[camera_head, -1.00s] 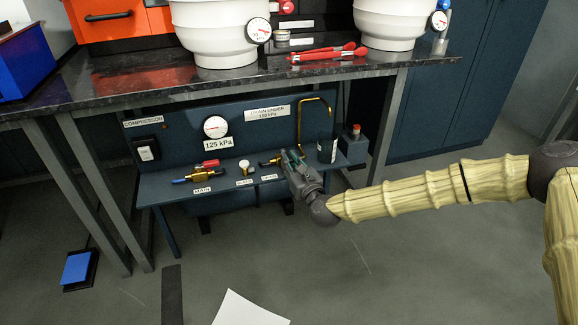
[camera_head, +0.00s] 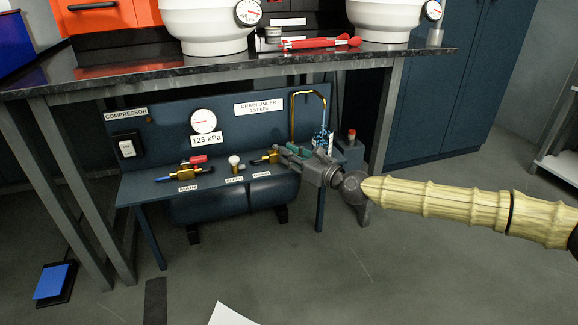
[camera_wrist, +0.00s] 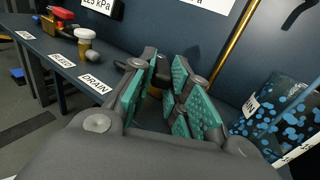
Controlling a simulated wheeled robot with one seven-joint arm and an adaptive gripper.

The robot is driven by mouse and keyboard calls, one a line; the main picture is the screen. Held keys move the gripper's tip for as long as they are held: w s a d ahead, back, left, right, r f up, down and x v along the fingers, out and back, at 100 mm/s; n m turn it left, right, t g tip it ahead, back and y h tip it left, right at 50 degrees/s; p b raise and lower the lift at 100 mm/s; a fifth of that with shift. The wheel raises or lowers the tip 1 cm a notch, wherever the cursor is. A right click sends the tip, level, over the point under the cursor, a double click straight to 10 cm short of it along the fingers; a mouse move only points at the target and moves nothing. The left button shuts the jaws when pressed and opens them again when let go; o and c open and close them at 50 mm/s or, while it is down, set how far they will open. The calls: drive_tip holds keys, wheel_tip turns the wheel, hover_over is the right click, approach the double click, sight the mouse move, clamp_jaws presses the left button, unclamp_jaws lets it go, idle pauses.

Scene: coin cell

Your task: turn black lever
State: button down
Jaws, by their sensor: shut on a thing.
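The brass drain valve (camera_head: 264,159) sits on the blue compressor shelf behind the DRAIN label (camera_head: 261,174). My gripper (camera_head: 286,153) reaches in from the right at this valve. In the wrist view its teal-padded fingers (camera_wrist: 163,95) are closed around the valve's black lever, which they mostly hide. A little brass and dark metal shows between and beyond the fingers. The exact angle of the lever cannot be told. Blue droplets show at the jar (camera_head: 322,142) under the bent brass pipe (camera_head: 308,95).
The main valve (camera_head: 185,172) with its red handle and the white-knobbed bleed valve (camera_head: 234,163) stand left on the shelf. The gauge (camera_head: 203,121) hangs above a 125 kPa sign. The countertop (camera_head: 120,78) overhangs the panel. A red-topped post (camera_head: 351,137) stands right.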

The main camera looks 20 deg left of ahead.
drive_tip(key=shift+w+d+f+n+g+y+b, duration=0.15)
drive_tip(key=shift+w+f+n+g+y+b, duration=0.2)
drive_tip(key=shift+g+b, duration=0.45)
drive_tip(key=shift+w+d+r+n+g+y+b, duration=0.1)
drive_tip(key=shift+w+r+n+g+y+b, duration=0.2)
drive_tip(key=shift+n+g+b, duration=0.4)
drive_tip(key=shift+w+d+r+n+g+y+p, duration=0.15)
drive_tip(key=shift+w+n+g+p, duration=0.1)
drive_tip(key=shift+n+g+p, duration=0.4)
drive_tip(key=shift+w+a+r+n+g+y+p, duration=0.1)
drive_tip(key=shift+w+n+g+p, duration=0.25)
drive_tip(key=shift+g, duration=0.5)
drive_tip(key=shift+s, duration=0.1)
drive_tip(key=shift+f+n+g+p, duration=0.2)
drive_tip(key=shift+n+g+p, duration=0.15)
drive_tip(key=shift+g+p, duration=0.25)
drive_tip(key=c, duration=1.4)
unclamp_jaws()
drive_tip(key=shift+o, duration=0.2)
drive_tip(key=shift+r, duration=0.15)
